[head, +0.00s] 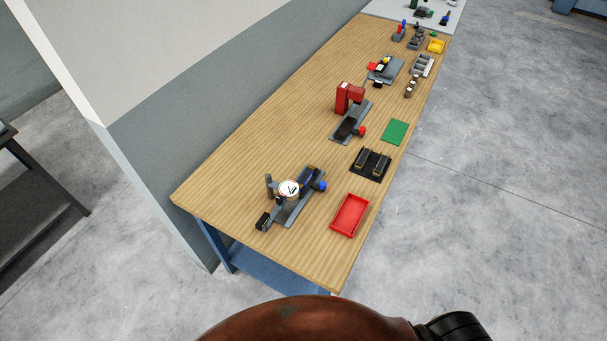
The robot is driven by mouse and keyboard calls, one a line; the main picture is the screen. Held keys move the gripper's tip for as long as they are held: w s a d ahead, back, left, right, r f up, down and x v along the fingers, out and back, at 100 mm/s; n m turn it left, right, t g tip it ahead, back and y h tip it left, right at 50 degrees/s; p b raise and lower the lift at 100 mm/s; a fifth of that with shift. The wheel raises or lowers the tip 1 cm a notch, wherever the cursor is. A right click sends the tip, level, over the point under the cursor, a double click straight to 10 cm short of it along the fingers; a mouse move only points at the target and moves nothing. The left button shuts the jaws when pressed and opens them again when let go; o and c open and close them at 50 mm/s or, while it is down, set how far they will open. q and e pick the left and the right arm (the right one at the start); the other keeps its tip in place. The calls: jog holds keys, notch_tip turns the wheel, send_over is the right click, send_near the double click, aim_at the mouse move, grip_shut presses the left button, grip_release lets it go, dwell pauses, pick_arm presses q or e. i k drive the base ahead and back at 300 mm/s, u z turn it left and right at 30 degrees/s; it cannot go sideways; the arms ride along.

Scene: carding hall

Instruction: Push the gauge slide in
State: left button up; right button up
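A gauge fixture stands on the near end of the wooden bench, with a round white dial (289,189) on a grey post above a long grey base plate (293,211). A dark block with a blue round knob (320,185) is at the plate's far right end; this may be the gauge slide, but its travel is too small to tell. A small black block (263,221) is at the plate's near left end. Neither of my grippers is in view.
Right of the fixture are a red tray (350,215) and a black holder (370,164). A red press-like device (349,98), a green mat (395,132) and more fixtures stand farther along the bench (255,165). A wall borders its left side; open floor lies right.

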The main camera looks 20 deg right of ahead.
aim_at(321, 187)
jog(key=u, duration=1.4)
jog(key=k, duration=1.05)
jog(key=z, duration=1)
jog(key=i, duration=0.5)
jog(key=z, duration=0.05)
